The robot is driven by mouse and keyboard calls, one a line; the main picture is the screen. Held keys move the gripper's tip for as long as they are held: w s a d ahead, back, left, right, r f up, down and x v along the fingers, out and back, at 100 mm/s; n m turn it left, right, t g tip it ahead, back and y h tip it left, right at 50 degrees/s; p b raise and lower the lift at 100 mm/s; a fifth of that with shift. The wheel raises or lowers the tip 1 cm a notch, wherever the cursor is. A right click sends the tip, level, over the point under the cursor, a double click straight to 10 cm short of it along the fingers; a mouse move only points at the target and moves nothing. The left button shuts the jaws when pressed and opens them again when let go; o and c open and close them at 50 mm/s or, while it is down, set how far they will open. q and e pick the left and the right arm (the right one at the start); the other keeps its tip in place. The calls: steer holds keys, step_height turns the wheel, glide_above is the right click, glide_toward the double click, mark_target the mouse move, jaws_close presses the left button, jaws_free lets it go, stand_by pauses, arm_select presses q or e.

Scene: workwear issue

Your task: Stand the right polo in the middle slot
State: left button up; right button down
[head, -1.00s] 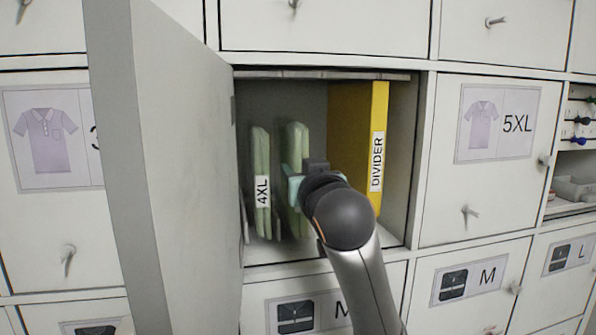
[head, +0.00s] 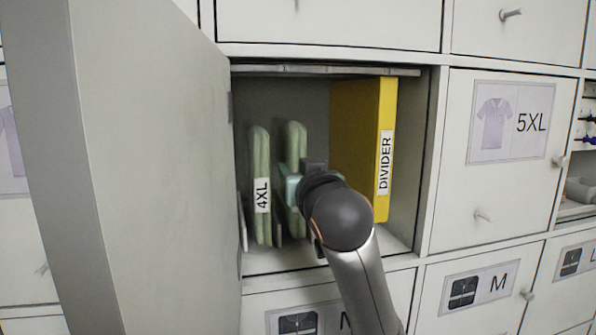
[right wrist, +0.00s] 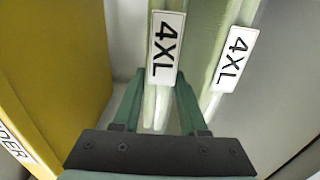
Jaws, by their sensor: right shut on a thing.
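The right polo (head: 297,143) is a folded pale green slab standing upright in the open compartment, right of another green polo labelled 4XL (head: 261,150). My right gripper (head: 293,185) is shut on the right polo from the front and hides part of it. In the right wrist view my right gripper's fingers (right wrist: 158,78) are on either side of the right polo (right wrist: 194,22), whose label also reads 4XL. The other polo (right wrist: 233,59) is close beside it. I cannot tell whether the held polo touches the floor. My left gripper is not in view.
A yellow divider (head: 386,115) stands right of the held polo, with a gap between them. The open door (head: 150,160) projects towards me on the left. A closed 5XL door (head: 495,200) is on the right.

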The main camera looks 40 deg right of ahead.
steer(key=shift+w+d+f, duration=0.1)
steer(key=shift+f, duration=0.05)
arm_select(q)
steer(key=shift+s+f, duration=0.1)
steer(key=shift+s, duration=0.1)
arm_select(e)
steer(key=shift+c, duration=1.8)
jaws_free()
steer(key=shift+f, duration=0.1)
